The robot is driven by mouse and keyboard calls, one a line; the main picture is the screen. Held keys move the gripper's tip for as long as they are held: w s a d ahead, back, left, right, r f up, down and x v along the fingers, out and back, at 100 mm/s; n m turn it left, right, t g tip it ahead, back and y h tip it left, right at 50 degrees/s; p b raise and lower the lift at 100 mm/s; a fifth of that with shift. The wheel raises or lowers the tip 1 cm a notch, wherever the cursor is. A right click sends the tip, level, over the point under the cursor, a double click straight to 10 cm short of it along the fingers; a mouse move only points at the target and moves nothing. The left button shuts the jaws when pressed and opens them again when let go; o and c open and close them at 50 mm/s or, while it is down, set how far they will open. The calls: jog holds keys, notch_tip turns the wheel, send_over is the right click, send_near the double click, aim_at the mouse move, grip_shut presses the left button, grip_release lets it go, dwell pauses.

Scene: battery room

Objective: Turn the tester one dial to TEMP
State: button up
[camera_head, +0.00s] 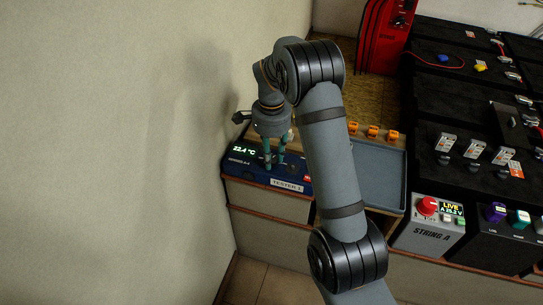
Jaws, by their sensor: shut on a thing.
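Tester one (247,166) is a dark blue box at the left end of the bench, against the wall, with a "TESTER 1" label (287,185) on its front. Its lit green display (245,150) appears to read 22.4 °C. My gripper (275,164) points down onto the top of the tester, its two teal fingers shut on the tester one dial. The dial itself is hidden by the fingers, so its pointer and markings cannot be seen.
A grey-blue tray (378,172) lies right of the tester, behind my arm, with several orange clips (373,131) along its back. A STRING A box (430,234) with a red knob (427,206) stands further right. Black battery blocks (440,115) fill the right. The wall (120,150) is close on the left.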

jog(key=o, duration=1.2)
jog(key=shift+c, duration=0.2)
notch_tip(320, 180, up, 12)
dwell(0.3)
notch_tip(320, 180, down, 12)
jog(key=shift+f, duration=0.1)
dwell(0.4)
